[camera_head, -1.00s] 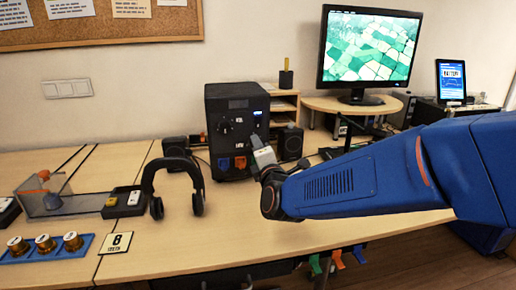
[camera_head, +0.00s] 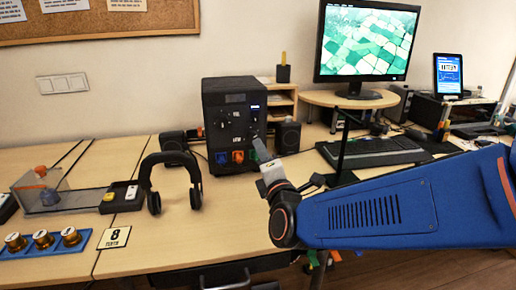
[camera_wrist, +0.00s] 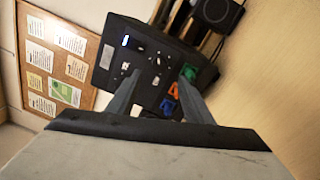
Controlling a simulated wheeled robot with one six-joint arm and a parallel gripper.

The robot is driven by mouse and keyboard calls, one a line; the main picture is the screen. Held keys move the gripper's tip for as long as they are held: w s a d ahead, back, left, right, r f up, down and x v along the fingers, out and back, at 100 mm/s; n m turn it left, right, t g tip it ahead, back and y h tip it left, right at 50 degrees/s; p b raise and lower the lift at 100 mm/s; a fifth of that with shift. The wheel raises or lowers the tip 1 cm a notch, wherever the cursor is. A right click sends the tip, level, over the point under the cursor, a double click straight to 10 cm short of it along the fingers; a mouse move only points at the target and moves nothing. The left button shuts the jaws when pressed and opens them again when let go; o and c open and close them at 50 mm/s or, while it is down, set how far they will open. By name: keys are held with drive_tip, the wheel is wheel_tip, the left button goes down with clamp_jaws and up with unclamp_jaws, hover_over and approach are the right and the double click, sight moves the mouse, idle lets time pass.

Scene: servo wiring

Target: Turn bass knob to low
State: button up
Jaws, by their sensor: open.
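The black box with knobs (camera_head: 213,97) stands at the back of the table, left of the monitor. Its front carries small knobs with white labels, a lit blue display, and orange, blue and green parts along the bottom. The same panel (camera_wrist: 130,88) shows tilted in the wrist view. Which knob is bass cannot be read. My gripper (camera_head: 258,148) is in front of the box, to the lower right of its panel. In the wrist view my gripper (camera_wrist: 157,88) is open, its fingers apart with the panel beyond them and nothing between them.
Black headphones (camera_head: 150,180) stand left of the box. Small speakers (camera_head: 287,138) flank it. A monitor (camera_head: 366,45) and keyboard (camera_head: 372,152) are at right. A blue tray (camera_head: 55,246) of knobs lies front left.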

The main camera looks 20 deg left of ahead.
drive_tip(key=v, duration=0.8)
drive_tip(key=shift+s+d, duration=0.15)
drive_tip(key=shift+s, duration=0.1)
drive_tip(key=w+d+f+m+g+h, duration=0.1)
drive_tip(key=d+f+m+g+h, duration=0.15)
drive_tip(key=d+m, duration=0.65)
drive_tip(key=w+d+f+m+g+h, duration=0.1)
drive_tip(key=d+f+m+g+h, duration=0.2)
drive_tip(key=d, duration=1.1)
drive_tip(key=s+d+f+m+g+h, duration=0.2)
drive_tip(key=s+d+f+m, duration=0.1)
drive_tip(key=s+d+m, duration=0.5)
drive_tip(key=s+d+f+m+g+h, duration=0.2)
drive_tip(key=s+d+m, duration=0.6)
drive_tip(key=d, duration=0.5)
wheel_tip(320, 180, down, 2)
drive_tip(key=shift+s+d+f+g+h, duration=0.1)
drive_tip(key=shift+s+d+g+h, duration=0.1)
drive_tip(key=shift+d+g+h, duration=0.35)
drive_tip(key=shift+a, duration=0.25)
